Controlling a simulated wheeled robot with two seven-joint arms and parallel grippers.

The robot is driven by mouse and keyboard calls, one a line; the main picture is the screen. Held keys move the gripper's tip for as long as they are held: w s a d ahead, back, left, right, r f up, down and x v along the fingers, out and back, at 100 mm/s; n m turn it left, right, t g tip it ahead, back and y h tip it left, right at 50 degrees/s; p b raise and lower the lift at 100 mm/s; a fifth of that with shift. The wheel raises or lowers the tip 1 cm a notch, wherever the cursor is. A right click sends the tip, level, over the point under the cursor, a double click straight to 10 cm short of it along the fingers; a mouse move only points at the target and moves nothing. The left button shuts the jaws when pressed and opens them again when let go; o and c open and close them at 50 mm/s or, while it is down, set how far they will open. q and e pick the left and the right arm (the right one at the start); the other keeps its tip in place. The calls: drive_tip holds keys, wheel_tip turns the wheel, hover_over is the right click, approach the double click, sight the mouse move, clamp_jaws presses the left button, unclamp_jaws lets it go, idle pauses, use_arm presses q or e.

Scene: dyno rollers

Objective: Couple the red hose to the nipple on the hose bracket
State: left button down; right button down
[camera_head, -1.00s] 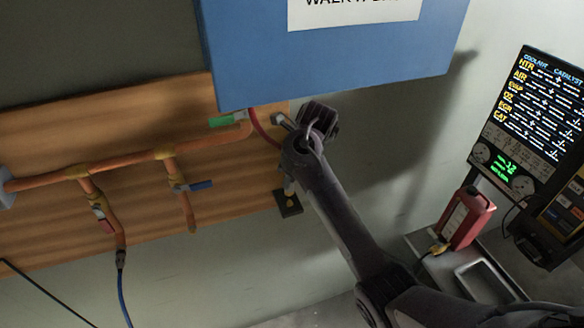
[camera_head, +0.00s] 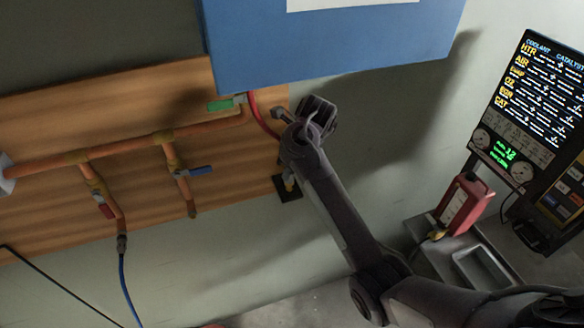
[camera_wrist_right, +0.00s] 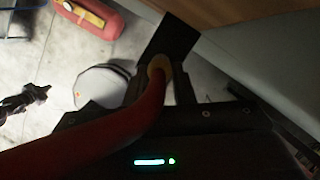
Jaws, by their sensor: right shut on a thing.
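The red hose (camera_head: 258,118) hangs from the valve with the green handle at the board's right end and runs behind my right wrist. The hose bracket (camera_head: 290,194) is a dark plate at the board's lower right corner, with a brass-coloured piece at it. My right gripper (camera_head: 290,168) is close above the bracket, mostly hidden by its own wrist. In the right wrist view the gripper (camera_wrist_right: 158,95) is shut on the red hose (camera_wrist_right: 95,140). A brass-coloured ring (camera_wrist_right: 160,65) at the hose end lies against the dark bracket plate (camera_wrist_right: 172,45). I cannot tell whether the hose is seated on the nipple.
A blue box (camera_head: 340,50) hangs above my wrist. Orange pipes (camera_head: 120,150) with valves and a blue hose (camera_head: 124,285) are on the wooden board (camera_head: 50,120). The wall below the bracket is clear.

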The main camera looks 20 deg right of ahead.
use_arm(q)
drive_tip(key=shift+w, duration=0.35)
use_arm(e)
drive_tip(key=shift+r, duration=0.15)
use_arm(q)
drive_tip(key=shift+s, duration=0.15)
use_arm(e)
drive_tip(key=shift+f, duration=0.95)
idle(1.0)
drive_tip(key=c, duration=1.1)
unclamp_jaws()
drive_tip(key=shift+c, duration=0.2)
drive_tip(key=v, duration=0.7)
drive_tip(key=shift+s+r, duration=0.15)
drive_tip(key=shift+r, duration=0.25)
